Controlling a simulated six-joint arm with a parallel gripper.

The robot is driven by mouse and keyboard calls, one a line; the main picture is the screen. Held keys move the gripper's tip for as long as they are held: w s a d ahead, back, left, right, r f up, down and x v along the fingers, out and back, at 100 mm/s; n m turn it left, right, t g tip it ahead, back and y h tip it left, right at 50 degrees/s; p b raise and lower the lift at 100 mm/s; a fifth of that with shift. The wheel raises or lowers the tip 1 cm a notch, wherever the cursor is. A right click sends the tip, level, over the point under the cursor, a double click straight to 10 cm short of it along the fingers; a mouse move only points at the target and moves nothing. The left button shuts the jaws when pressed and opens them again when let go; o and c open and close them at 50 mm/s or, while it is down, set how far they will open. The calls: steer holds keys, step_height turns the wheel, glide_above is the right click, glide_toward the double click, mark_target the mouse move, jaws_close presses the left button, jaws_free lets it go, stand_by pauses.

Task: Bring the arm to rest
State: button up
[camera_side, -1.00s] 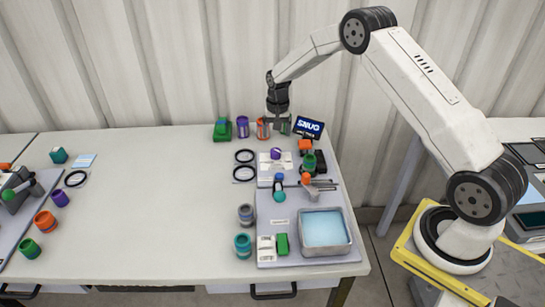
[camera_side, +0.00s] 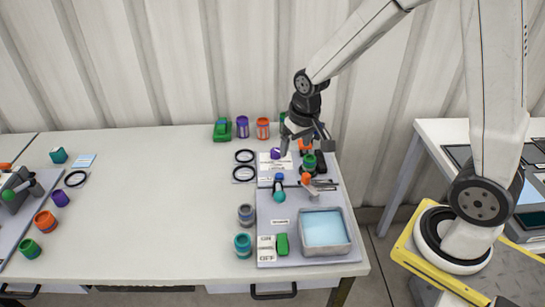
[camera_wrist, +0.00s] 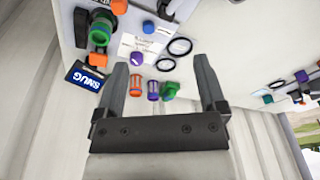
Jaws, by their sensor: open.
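My gripper (camera_side: 305,140) is above the far right part of the white table (camera_side: 150,190), over the back end of the grey board (camera_side: 265,215). In the wrist view my gripper (camera_wrist: 162,75) has its two fingers wide apart with nothing held between them.
The board carries a tray of light-blue liquid or lining (camera_side: 325,230), a green block (camera_side: 282,244), an ON/OFF plate (camera_side: 266,248) and pipe fittings. Teal (camera_side: 243,245) and grey (camera_side: 246,214) parts stand beside it. Black rings (camera_side: 244,156) lie left. The table's middle is clear.

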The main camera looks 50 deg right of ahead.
steer(key=s+a+n, duration=0.2)
steer(key=s, duration=0.7)
steer(key=shift+s+a+r+t, duration=0.25)
steer(key=shift+s+a+t, duration=0.05)
steer(key=shift+s+a, duration=0.1)
